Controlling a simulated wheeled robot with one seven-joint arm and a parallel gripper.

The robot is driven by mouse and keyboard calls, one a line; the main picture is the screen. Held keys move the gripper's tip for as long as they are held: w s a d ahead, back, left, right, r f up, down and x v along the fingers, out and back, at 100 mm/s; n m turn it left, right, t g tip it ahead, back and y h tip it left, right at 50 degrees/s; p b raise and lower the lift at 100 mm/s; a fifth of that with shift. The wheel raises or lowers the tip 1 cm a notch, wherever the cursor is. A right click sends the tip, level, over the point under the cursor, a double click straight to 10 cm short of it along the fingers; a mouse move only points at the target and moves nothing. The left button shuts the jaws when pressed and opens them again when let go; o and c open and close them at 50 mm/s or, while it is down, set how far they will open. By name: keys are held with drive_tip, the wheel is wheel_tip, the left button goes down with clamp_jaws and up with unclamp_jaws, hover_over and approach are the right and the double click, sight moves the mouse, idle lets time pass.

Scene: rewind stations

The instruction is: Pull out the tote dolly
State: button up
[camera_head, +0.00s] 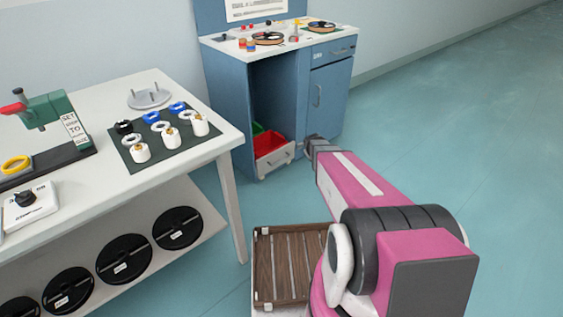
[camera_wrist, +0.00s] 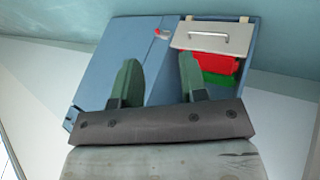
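The tote dolly (camera_head: 277,161) stands low in the open bay of the blue cabinet. It has a pale front panel with a bar handle and carries a red tote (camera_head: 268,143) and a green tote (camera_head: 257,128). In the wrist view the dolly's front panel (camera_wrist: 192,37) and handle (camera_wrist: 208,36) are at the upper right, with the red tote (camera_wrist: 215,66) and green tote (camera_wrist: 219,80) beside it. My gripper (camera_wrist: 158,60) is open, its two green fingers apart with nothing visibly held. In the head view my gripper (camera_head: 312,145) is just right of the dolly's front.
The blue cabinet (camera_head: 330,95) has a closed door and drawer right of the bay. A white table (camera_head: 222,135) with spools and a green press stands at left, black reels (camera_head: 178,228) on its lower shelf. A wooden slatted deck (camera_head: 285,262) is near my base. Floor at right is clear.

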drive_tip(key=w+f+n+t+y, duration=0.1)
drive_tip(key=w+f+n+t, duration=0.65)
drive_tip(key=w, duration=0.75)
drive_tip(key=w+a+f+n+y, duration=0.3)
drive_tip(key=f+n+y, duration=0.1)
drive_tip(key=f, duration=0.3)
drive_tip(key=w+a+f+n+g+y, duration=0.1)
drive_tip(key=w+a+f+n+y, duration=0.2)
drive_tip(key=f, duration=0.5)
drive_tip(key=w+a+f+n+y, duration=0.2)
drive_tip(key=w+f+n+y, duration=0.2)
drive_tip(key=f+n, duration=0.25)
drive_tip(key=shift+m, duration=0.5)
drive_tip(key=x, duration=1.1)
drive_tip(key=shift+d+f, duration=0.15)
drive_tip(key=shift+f, duration=0.15)
clamp_jaws()
